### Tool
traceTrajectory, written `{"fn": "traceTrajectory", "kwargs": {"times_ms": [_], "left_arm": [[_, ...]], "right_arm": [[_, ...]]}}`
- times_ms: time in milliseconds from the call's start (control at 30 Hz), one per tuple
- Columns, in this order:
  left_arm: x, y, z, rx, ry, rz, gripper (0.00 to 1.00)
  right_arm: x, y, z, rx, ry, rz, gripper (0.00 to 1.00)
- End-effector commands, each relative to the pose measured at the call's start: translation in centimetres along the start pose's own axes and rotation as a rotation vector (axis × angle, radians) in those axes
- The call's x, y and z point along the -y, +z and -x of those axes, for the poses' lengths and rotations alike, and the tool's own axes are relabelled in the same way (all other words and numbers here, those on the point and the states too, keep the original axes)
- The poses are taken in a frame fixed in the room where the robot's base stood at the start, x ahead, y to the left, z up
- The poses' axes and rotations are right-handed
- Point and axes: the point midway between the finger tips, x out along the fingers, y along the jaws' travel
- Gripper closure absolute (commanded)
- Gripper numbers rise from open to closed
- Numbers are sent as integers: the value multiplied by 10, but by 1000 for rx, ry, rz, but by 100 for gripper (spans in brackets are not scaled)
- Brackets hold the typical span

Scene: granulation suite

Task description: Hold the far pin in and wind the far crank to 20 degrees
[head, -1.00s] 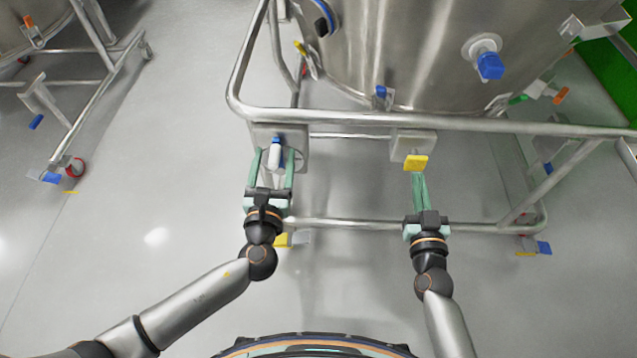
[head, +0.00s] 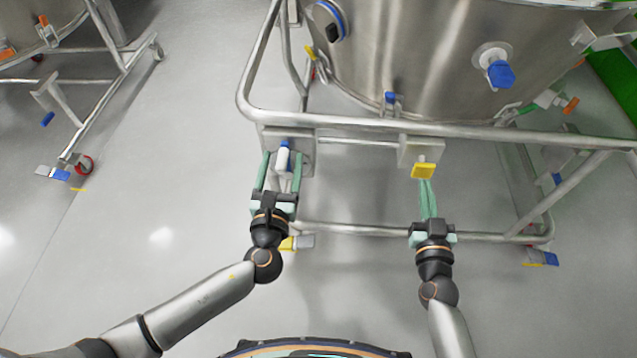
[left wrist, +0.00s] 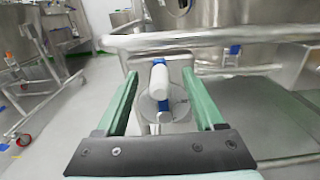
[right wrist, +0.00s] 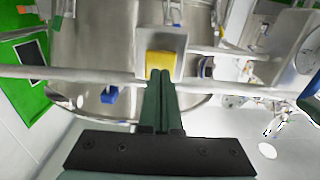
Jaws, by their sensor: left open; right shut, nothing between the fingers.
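The crank, with a white grip (head: 283,158) and blue on it, is on a steel plate on the left of the vessel frame. My left gripper (head: 282,166) is open, one finger on each side of the grip. In the left wrist view the grip (left wrist: 161,82) stands upright between the fingers, apart from both. The pin has a yellow head (head: 423,171) on a steel bracket to the right. My right gripper (head: 427,184) is shut and empty, its tips at the yellow head. In the right wrist view the tips overlap the yellow head's (right wrist: 160,63) lower edge; contact is unclear.
A tubular rail (head: 360,123) runs above the plate and bracket, with a lower rail (head: 360,230) below. The steel vessel (head: 430,65) stands behind. A castor with a yellow pedal (head: 288,244) is below my left gripper. Open floor lies to the left.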

Motion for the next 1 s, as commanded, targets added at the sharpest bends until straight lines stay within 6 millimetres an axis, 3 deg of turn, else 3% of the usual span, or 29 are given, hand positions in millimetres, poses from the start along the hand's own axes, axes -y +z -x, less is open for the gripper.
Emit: {"fn": "traceTrajectory", "kwargs": {"times_ms": [1000], "left_arm": [[0, 0, 0, 0, 0, 0, 30]], "right_arm": [[0, 0, -41, -1, 1, -1, 100]]}}
